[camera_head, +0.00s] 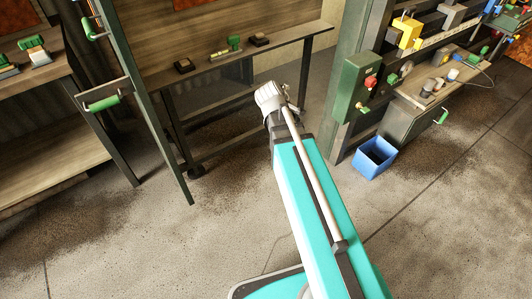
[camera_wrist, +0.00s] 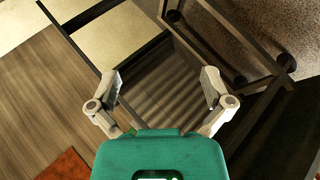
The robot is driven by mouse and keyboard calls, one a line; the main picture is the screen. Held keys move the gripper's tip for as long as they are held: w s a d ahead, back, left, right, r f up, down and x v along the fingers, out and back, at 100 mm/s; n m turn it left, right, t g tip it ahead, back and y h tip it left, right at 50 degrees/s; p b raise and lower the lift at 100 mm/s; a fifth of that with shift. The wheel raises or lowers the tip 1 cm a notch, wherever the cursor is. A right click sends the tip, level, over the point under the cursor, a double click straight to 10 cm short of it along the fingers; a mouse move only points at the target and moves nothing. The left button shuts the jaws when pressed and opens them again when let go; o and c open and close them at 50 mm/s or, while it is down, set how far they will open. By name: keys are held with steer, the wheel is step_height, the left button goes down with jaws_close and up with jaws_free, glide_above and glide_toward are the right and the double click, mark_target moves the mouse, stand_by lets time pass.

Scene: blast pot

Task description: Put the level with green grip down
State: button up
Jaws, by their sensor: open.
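What looks like the level with green grip (camera_head: 226,51) lies on the long wooden bench at the back in the head view, a pale bar with a green handle on top. It sits between two small dark blocks. My gripper (camera_wrist: 164,92) is open in the wrist view, with nothing between its fingers. Below it are dark frame bars and a ribbed surface.
The wooden bench (camera_head: 285,42) stands behind a green post (camera_head: 150,110). Green-handled tools (camera_head: 36,52) lie on a left shelf. A blue bin (camera_head: 374,158) stands on the floor by a cabinet (camera_head: 408,122) at the right. The concrete floor between is clear.

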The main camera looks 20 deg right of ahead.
steer(key=s+a+f+m+g+y, duration=0.2)
steer(key=s+a+f+m+g, duration=0.1)
steer(key=s, duration=0.5)
steer(key=s+a+f+m+g+y, duration=0.3)
steer(key=s+a+m+g, duration=0.2)
steer(key=s+a, duration=0.2)
steer(key=shift+s+a+f+y, duration=0.3)
steer(key=shift+s+a, duration=0.05)
steer(key=shift+s, duration=0.8)
